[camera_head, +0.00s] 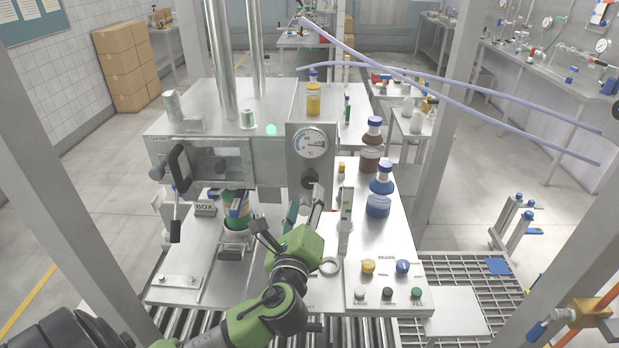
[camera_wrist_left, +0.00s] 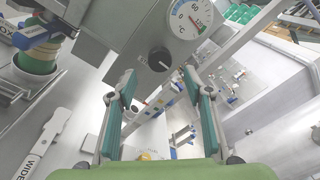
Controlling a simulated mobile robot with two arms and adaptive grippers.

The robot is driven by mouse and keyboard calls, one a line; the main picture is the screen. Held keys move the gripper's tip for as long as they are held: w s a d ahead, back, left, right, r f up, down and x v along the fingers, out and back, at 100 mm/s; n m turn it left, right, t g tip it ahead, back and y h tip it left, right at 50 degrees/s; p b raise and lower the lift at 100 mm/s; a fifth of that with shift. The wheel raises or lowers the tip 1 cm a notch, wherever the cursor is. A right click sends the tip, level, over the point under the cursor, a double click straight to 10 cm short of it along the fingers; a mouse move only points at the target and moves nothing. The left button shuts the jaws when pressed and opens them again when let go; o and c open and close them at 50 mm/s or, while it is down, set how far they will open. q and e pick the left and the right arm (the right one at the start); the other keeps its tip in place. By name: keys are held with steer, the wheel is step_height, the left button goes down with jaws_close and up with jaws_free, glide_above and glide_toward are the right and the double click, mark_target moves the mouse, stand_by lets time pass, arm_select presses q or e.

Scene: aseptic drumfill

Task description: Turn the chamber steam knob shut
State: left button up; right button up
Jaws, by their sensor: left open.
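The chamber steam knob (camera_head: 310,179) is a round black knob on the front of the metal panel, below a round temperature gauge (camera_head: 311,142). In the left wrist view the knob (camera_wrist_left: 160,59) shows a white mark, and the gauge (camera_wrist_left: 188,17) sits above it. My left gripper (camera_head: 304,206) is open and empty, just below and in front of the knob. In the left wrist view its teal-padded fingers (camera_wrist_left: 160,88) are spread wide, with the knob beyond their tips, between them in the picture. I see no contact. My right gripper is not in view.
A green container (camera_head: 238,210) stands under the chamber at the left, near a black-handled lever (camera_head: 178,165). Blue (camera_head: 379,190) and brown (camera_head: 371,150) bottles stand on the bench at the right. Coloured buttons (camera_head: 388,293) line the bench front. Pale hoses (camera_head: 440,88) cross above.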

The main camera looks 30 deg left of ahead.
mark_target(309, 183)
arm_select(q)
steer(key=p+x, duration=0.1)
steer(key=x, duration=0.5)
steer(key=shift+w+a+r+p, duration=0.1)
steer(key=shift+w+a+p, duration=0.05)
steer(key=shift+w+p, duration=0.15)
steer(key=shift+x, duration=0.75)
steer(key=c, duration=1.1)
